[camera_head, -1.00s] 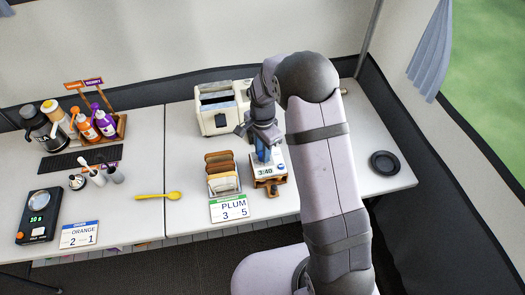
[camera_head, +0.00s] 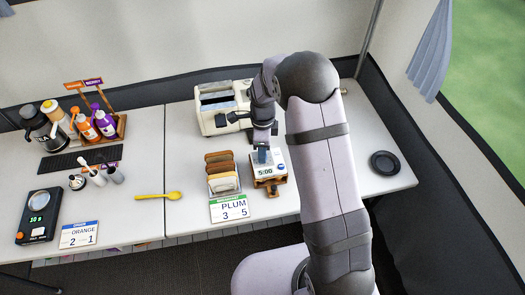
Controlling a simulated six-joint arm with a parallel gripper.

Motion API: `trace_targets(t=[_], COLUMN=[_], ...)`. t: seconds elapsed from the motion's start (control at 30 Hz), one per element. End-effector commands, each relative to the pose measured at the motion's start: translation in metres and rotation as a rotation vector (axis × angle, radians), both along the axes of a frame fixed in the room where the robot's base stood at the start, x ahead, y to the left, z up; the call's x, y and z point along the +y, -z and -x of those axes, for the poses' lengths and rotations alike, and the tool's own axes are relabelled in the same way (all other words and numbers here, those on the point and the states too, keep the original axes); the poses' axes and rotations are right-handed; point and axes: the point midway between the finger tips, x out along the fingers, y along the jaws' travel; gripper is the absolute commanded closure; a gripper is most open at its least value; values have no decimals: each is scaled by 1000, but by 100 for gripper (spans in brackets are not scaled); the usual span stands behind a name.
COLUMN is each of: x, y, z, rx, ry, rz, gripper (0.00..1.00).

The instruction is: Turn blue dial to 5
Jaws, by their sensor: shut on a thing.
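A small white timer (camera_head: 257,180) stands on a brown wooden base on the table, right of the bread rack. Its display (camera_head: 265,172) reads 5:00. My gripper (camera_head: 263,152) points down at the top of the timer and is shut on the blue dial there. The fingers and wrist hide most of the dial, so its exact angle cannot be told. A small round blue spot (camera_head: 281,167) shows at the right of the timer's face.
A cream toaster (camera_head: 212,123) stands close behind my gripper. A rack of bread slices (camera_head: 221,170) and a PLUM 3 5 card (camera_head: 230,208) are at the left. A black plate (camera_head: 385,162) lies at the right. A yellow spoon (camera_head: 158,196) lies farther left.

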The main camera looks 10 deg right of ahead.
Motion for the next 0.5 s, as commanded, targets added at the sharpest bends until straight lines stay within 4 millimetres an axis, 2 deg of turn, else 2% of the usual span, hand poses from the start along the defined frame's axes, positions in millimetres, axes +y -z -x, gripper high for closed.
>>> trace_targets(t=[0.43, 0.47, 0.5], x=[0, 0, 0], y=[-2, -2, -2], z=[-2, -2, -2], rx=[-6, -6, -6], ry=[11, 11, 11], rz=[1, 1, 1], gripper=[100, 73, 63])
